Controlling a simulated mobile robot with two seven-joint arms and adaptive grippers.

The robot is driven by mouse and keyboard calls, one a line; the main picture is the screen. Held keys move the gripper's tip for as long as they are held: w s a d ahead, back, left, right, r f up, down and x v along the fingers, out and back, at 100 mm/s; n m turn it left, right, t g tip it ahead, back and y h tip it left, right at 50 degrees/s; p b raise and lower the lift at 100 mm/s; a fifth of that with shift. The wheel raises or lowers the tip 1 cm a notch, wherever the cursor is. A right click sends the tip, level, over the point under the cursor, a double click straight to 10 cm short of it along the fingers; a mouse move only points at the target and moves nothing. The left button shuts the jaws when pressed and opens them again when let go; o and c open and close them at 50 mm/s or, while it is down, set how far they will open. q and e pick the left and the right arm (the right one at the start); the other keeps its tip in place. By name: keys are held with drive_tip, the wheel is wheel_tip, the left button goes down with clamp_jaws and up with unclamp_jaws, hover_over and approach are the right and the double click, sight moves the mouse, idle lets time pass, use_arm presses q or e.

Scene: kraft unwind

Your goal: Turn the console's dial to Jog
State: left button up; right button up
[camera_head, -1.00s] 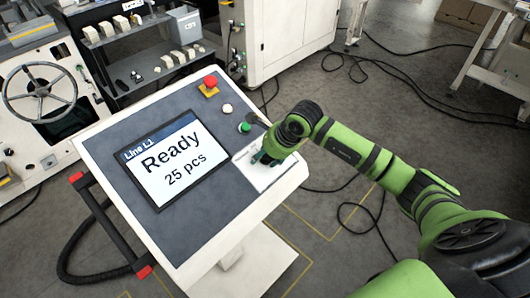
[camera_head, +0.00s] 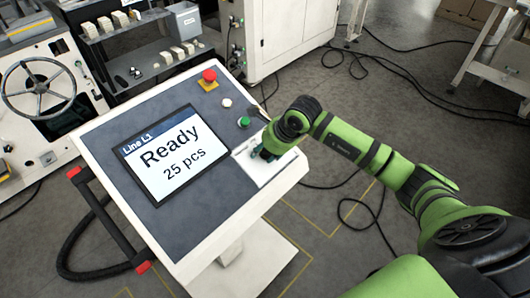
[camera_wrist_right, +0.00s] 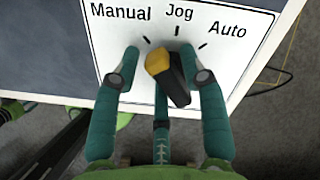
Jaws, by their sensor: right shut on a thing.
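The console (camera_head: 190,240) has a tilted top, and its screen (camera_head: 167,155) reads "Line L1 Ready 25 pcs". The dial (camera_wrist_right: 176,88) is a black knob with a yellow end on a white plate, under the printed words Manual, Jog and Auto. Its yellow end points up and left, toward the Manual mark. My right gripper (camera_wrist_right: 160,72) has its teal fingers around the dial, shut on it. In the head view my right gripper (camera_head: 265,153) is at the white plate on the console's right side, and the wrist hides the dial.
A red emergency button (camera_head: 209,75), a white button (camera_head: 227,102) and a green button (camera_head: 244,122) are on the console above the plate. A red-and-black rail (camera_head: 105,220) runs along its left side. Cables lie on the floor to the right.

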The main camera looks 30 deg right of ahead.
drive_tip(key=m+b, duration=0.2)
drive_tip(key=m, duration=0.1)
drive_tip(key=m+b, duration=0.1)
drive_tip(key=m, duration=0.1)
drive_tip(key=shift+w+d, duration=0.1)
drive_tip(key=shift+w, duration=0.2)
drive_tip(key=shift+w+r+m+h+b, duration=0.15)
drive_tip(key=shift+m+h+b, duration=0.15)
drive_tip(key=shift+m+b, duration=0.75)
drive_tip(key=shift+d+r+m, duration=0.1)
drive_tip(key=shift+m, duration=0.25)
drive_tip(key=o, duration=0.9)
drive_tip(key=shift+c, duration=0.2)
drive_tip(key=v, duration=1.2)
drive_tip(key=shift+s, duration=0.25)
